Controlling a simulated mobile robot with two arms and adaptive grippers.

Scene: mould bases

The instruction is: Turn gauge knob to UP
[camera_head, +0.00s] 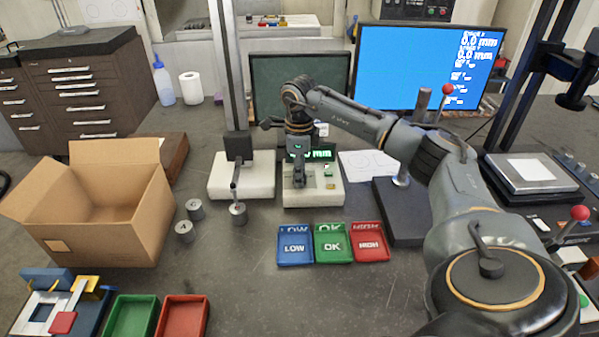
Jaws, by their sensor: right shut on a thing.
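The gauge unit (329,190) is a pale box with a green lit "mm" readout (320,154), at the middle of the bench. My right gripper (298,180) points down over the left part of its top face. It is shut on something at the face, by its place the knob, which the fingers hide. I cannot tell which way the knob is turned, and no UP mark can be read. My left gripper is not in view.
A gauge stand (214,184) with a probe over a metal cylinder (238,218) stands left of the unit. LOW (295,261), OK (332,258) and HIGH (370,256) trays lie in front. An open cardboard box (110,240) is at left. My right arm spans the right side.

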